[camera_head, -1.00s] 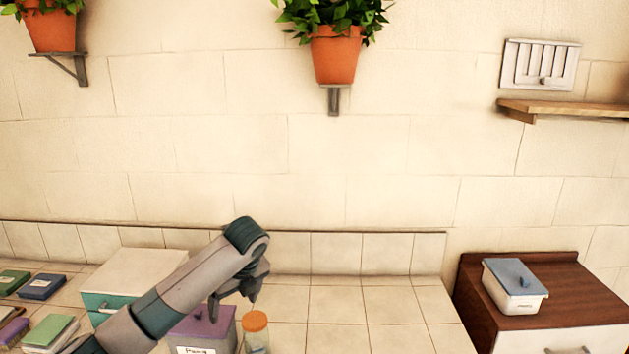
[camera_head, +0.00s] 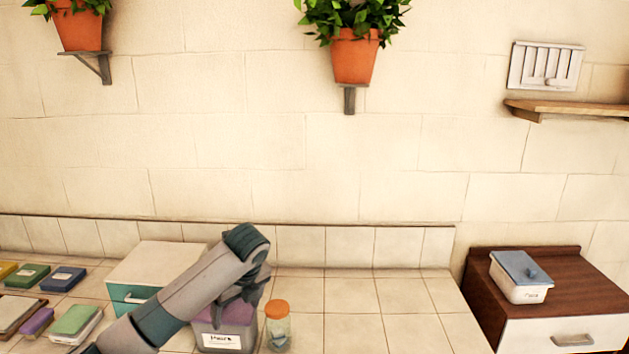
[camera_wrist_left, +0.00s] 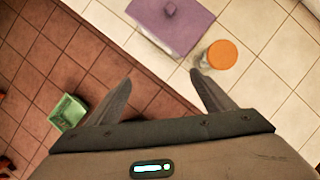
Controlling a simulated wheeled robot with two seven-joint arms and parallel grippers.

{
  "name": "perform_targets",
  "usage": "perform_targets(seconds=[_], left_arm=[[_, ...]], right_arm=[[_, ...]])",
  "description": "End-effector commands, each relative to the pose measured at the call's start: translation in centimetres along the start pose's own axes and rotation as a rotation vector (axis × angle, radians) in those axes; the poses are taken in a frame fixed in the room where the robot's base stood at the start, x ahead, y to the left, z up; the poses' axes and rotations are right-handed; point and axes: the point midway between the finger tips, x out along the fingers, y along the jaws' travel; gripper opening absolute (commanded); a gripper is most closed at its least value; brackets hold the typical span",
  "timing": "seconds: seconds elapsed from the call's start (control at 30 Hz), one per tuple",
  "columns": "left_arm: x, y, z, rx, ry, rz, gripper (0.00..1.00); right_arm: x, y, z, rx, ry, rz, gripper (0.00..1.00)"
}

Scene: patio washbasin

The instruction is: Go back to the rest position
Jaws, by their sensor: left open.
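My left gripper (camera_head: 240,292) hangs at the end of my left arm, over the counter's front part in the head view. Its fingers partly cover the box with a purple lid (camera_head: 225,338). In the left wrist view the gripper (camera_wrist_left: 161,80) has its two fingers spread apart with nothing between them. The purple lid (camera_wrist_left: 172,22) and an orange-lidded jar (camera_wrist_left: 221,55) lie beyond the fingertips, apart from them. My right gripper is not in view.
The glass jar (camera_head: 278,328) stands right of the purple-lidded box. A teal-fronted box (camera_head: 150,262) and several small books or boxes (camera_head: 75,320) are on the left. A blue-lidded container (camera_head: 522,278) stands on the brown cabinet (camera_head: 577,285). The counter's right part is clear.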

Motion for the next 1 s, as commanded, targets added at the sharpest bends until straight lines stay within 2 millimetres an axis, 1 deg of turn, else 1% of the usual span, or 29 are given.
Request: perform_targets(seconds=[0.27, 0.47, 0.57, 0.67, 0.8, 1.0], left_arm=[[1.4, 0.1, -2.3, -0.044, 0.025, -0.02, 0.76], [2.9, 0.4, -5.0, -0.105, 0.055, -0.043, 0.76], [3.9, 0.7, -6.9, -0.151, 0.078, -0.057, 0.76], [5.1, 1.2, -9.4, -0.216, 0.11, -0.076, 0.76], [6.7, 2.2, -13.2, -0.333, 0.162, -0.099, 0.76], [8.5, 4.2, -18.1, -0.516, 0.236, -0.121, 0.76]], right_arm=[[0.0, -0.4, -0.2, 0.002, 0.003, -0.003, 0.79], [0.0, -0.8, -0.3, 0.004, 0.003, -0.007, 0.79], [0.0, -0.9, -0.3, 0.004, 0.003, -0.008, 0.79], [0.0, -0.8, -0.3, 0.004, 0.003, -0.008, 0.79], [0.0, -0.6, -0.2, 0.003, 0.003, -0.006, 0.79], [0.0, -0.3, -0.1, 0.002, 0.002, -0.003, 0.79]])
